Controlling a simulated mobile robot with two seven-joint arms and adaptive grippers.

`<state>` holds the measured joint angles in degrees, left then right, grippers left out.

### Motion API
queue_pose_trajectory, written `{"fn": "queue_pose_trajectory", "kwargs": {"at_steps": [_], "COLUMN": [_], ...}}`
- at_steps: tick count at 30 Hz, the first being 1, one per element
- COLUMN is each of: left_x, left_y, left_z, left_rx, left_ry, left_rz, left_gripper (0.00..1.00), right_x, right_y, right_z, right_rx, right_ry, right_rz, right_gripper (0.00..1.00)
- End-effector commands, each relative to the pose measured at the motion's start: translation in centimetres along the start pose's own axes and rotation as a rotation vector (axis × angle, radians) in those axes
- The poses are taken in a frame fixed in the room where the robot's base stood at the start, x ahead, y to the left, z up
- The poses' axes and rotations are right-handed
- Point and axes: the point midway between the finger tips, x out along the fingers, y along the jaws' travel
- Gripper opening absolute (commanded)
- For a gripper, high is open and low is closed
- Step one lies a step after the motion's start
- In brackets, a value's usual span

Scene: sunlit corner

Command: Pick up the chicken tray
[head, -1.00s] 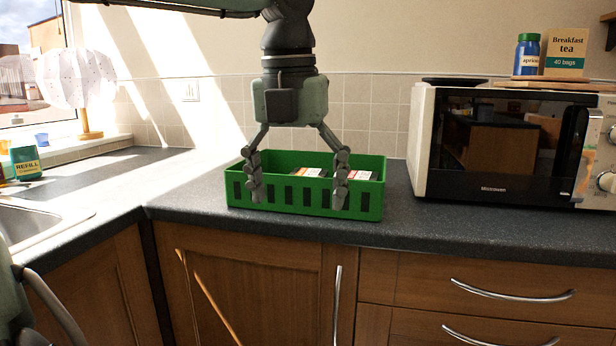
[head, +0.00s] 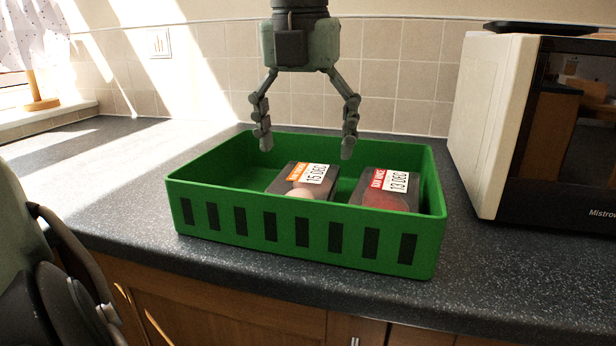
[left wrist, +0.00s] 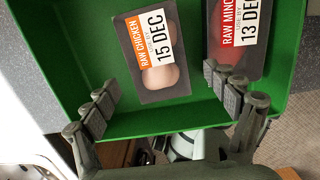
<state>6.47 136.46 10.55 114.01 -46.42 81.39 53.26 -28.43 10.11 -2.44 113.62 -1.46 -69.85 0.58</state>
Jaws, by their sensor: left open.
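The chicken tray (head: 292,190) is a dark pack with a white and orange label. It lies inside the green crate (head: 255,255), left of the mince tray. In the left wrist view the chicken tray (left wrist: 160,77) reads "RAW CHICKEN 15 DEC" and shows pale pieces. My left gripper (head: 306,145) is open and empty, pointing down above the crate, with its fingers spread apart. In the left wrist view its fingertips (left wrist: 163,84) appear on either side of the chicken tray's lower part, not touching it as far as I can see. My right gripper is not in view.
The mince tray (head: 388,190), labelled "13 DEC", lies in the crate to the right of the chicken. A microwave (head: 485,125) stands right of the crate. The tiled wall (head: 400,85) is behind. The dark worktop (head: 110,205) is clear at left.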

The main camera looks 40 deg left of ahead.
Motion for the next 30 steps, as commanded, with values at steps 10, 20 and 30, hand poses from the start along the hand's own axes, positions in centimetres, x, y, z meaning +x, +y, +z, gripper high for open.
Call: {"fn": "queue_pose_trajectory", "kwargs": {"at_steps": [10, 20, 30], "left_x": [2.0, 6.4, 7.8], "left_y": [0.0, 0.4, 0.3], "left_z": [-0.1, -0.5, -0.4], "left_rx": [0.000, 0.001, 0.000], "left_ry": [0.002, 0.004, 0.000], "left_rz": [0.000, 0.001, 0.000], "left_gripper": [0.86, 0.86, 0.86], "right_x": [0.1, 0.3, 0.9], "right_y": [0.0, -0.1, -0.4], "right_z": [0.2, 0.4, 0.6], "right_rx": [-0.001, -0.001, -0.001], "right_ry": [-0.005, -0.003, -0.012], "right_rz": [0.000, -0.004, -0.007], "right_gripper": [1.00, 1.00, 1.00]}}
